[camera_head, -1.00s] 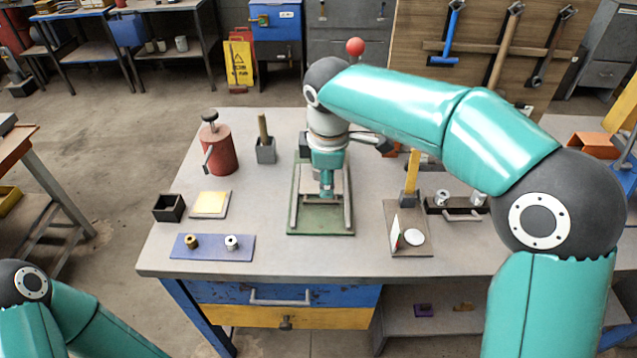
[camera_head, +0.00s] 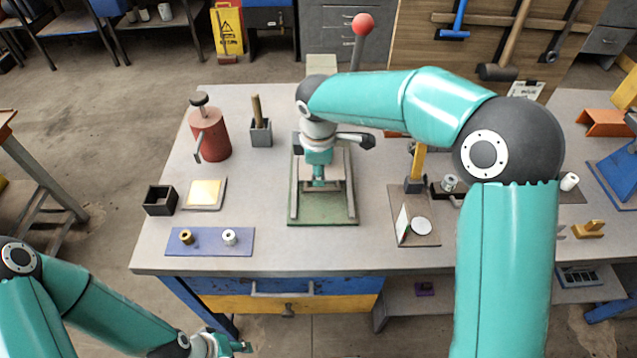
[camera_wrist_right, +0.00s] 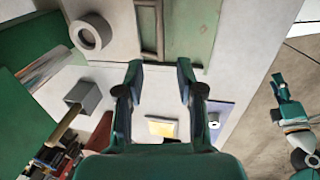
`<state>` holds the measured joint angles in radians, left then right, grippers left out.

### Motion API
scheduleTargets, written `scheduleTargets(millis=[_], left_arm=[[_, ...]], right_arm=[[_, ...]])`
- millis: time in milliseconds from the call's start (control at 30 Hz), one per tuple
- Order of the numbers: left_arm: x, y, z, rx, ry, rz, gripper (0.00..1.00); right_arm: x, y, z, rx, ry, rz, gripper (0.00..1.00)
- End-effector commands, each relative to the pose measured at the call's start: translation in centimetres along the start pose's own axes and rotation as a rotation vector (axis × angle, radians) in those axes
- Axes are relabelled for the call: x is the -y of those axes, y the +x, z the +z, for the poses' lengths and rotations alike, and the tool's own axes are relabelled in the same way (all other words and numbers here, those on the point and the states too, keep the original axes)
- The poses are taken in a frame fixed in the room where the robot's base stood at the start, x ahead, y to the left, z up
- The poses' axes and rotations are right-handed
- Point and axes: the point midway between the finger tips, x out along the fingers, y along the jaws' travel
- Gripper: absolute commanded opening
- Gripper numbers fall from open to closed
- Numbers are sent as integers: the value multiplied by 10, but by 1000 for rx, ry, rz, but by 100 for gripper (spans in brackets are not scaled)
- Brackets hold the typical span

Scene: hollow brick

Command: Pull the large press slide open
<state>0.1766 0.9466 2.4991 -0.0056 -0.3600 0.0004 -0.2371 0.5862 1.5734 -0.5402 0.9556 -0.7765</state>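The large press has a green base (camera_head: 322,216) with pale rails, and a lever with a red ball (camera_head: 362,25) rises behind it. Its slide is the pale plate between the rails, largely hidden under my right arm. My right gripper (camera_head: 318,180) points down over the slide; contact cannot be told. In the right wrist view its fingers (camera_wrist_right: 160,82) are apart with nothing between them, and the green press base (camera_wrist_right: 190,30) and a grey rail lie beyond. My left gripper (camera_head: 228,345) hangs low in front of the table; its opening is unclear.
A small stand (camera_head: 415,230) is right of the press.

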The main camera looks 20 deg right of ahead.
Motion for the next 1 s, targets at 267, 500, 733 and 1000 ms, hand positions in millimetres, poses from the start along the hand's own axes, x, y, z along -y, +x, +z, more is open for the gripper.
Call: scheduleTargets(millis=[267, 500, 733, 1000], left_arm=[[-2, -7, 0, 0, 0, 0, 40], [-3, -9, 0, 0, 0, 0, 40], [-3, -9, 0, 0, 0, 0, 40], [-3, -9, 0, 0, 0, 0, 40]], right_arm=[[0, 54, 1, 2, 0, -3, 37], [0, 76, 1, 1, 1, 0, 37], [0, 79, 1, 0, 2, 0, 37], [0, 79, 1, 0, 2, 0, 9]])
